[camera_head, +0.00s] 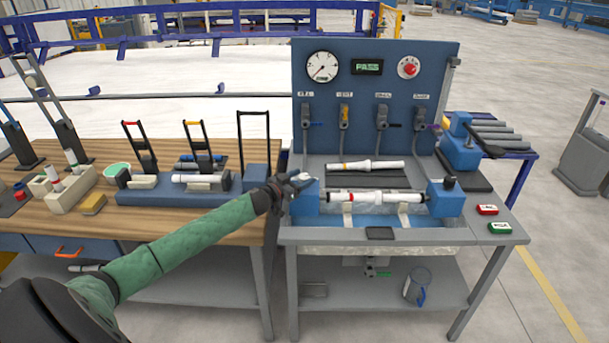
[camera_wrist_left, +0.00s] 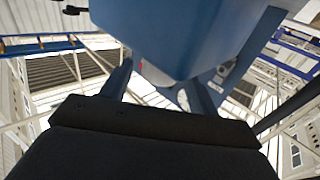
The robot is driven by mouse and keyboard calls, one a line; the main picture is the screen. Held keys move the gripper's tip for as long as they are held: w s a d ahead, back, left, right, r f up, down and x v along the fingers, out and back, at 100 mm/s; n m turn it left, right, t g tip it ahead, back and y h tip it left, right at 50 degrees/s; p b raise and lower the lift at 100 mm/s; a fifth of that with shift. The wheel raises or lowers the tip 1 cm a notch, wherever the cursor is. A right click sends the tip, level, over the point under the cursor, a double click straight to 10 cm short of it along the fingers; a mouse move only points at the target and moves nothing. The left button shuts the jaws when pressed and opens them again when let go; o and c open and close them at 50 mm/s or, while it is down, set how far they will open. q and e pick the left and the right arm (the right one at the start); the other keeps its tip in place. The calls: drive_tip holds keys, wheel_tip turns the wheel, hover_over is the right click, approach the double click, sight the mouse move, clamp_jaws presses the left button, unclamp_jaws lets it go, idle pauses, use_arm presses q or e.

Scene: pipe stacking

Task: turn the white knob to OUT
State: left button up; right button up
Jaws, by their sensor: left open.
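My left gripper (camera_head: 300,180) reaches in from the left, at the left blue clamp block (camera_head: 305,207) of the test bench. Its jaws are open. A small white part (camera_head: 303,176), probably the white knob, shows at the fingertips; the gripper hides most of it, and I cannot read its setting or any OUT mark. In the left wrist view the two fingers (camera_wrist_left: 160,85) stand apart, with a pale part (camera_wrist_left: 153,74) between them and a large blue block (camera_wrist_left: 180,35) close in front. I cannot tell whether the fingers touch the knob. My right gripper is not in view.
A white pipe (camera_head: 375,197) lies between the left and right clamp blocks (camera_head: 446,198). Another pipe (camera_head: 365,165) lies behind it. The back panel (camera_head: 440,75) carries a gauge, a PASS display (camera_head: 367,67), a red button (camera_head: 409,68) and several valves. Red and green buttons sit front right.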

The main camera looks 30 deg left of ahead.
use_arm(q)
drive_tip(key=shift+x, duration=0.95)
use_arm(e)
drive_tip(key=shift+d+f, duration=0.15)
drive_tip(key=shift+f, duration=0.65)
use_arm(q)
drive_tip(key=shift+s, duration=0.1)
drive_tip(key=c, duration=1)
drive_tip(key=shift+o, duration=0.2)
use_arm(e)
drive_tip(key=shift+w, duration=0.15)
